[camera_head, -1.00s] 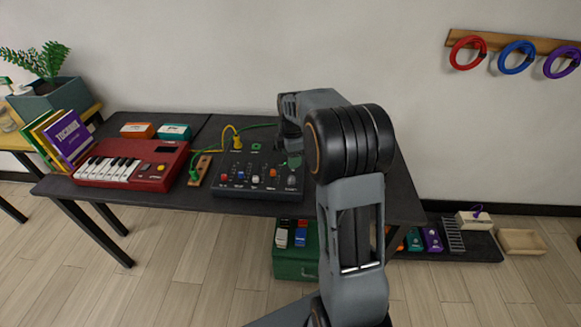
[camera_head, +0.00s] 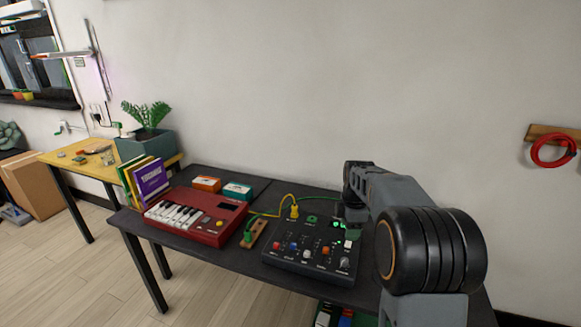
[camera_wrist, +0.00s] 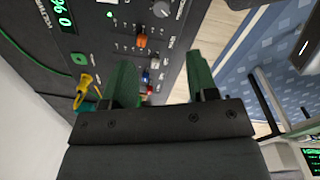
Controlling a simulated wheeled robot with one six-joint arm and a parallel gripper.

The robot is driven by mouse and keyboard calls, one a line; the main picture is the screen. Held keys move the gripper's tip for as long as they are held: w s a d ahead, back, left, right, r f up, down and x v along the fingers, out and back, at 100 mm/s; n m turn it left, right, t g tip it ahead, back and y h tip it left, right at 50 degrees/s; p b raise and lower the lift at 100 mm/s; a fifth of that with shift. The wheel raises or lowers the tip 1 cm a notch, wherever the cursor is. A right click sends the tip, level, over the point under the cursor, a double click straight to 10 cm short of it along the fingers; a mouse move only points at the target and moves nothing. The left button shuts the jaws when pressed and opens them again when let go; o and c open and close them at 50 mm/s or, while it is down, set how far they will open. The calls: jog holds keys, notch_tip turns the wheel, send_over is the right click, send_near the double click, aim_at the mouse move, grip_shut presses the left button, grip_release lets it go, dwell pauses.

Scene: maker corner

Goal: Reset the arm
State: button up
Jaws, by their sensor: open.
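My gripper (camera_wrist: 163,78) shows in the wrist view with its two green fingers apart and nothing between them. Beyond the fingers is the black mixer (camera_wrist: 95,28) with its knobs, a lit display and a yellow plug. In the head view my arm reaches over the right part of the dark table, and the gripper end is by the back right of the mixer (camera_head: 288,262). The fingers are mostly hidden there, and I cannot tell whether they touch the mixer.
A red keyboard (camera_head: 215,232), orange box (camera_head: 207,184), teal box (camera_head: 237,190) and books (camera_head: 152,182) stand left on the dark table (camera_head: 190,252). Yellow and green cables run to the mixer. A yellow table (camera_head: 70,165) is farther left. A red ring (camera_head: 536,156) hangs right.

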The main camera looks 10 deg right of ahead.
jog(key=s+a+r+m+t+p, duration=0.1)
jog(key=s+a+r+m+p, duration=0.1)
jog(key=s+m, duration=0.3)
jog(key=s+a+r+m+t+p, duration=0.1)
jog(key=s+a+r+m, duration=0.1)
jog(key=s+a+m, duration=0.3)
jog(key=s+a+r+m+t+p, duration=0.1)
jog(key=s+a+r+m+p, duration=0.1)
jog(key=s+m, duration=0.4)
jog(key=shift+s+a+r+p, duration=0.4)
jog(key=shift+s+a, duration=0.45)
jog(key=shift+s, duration=2)
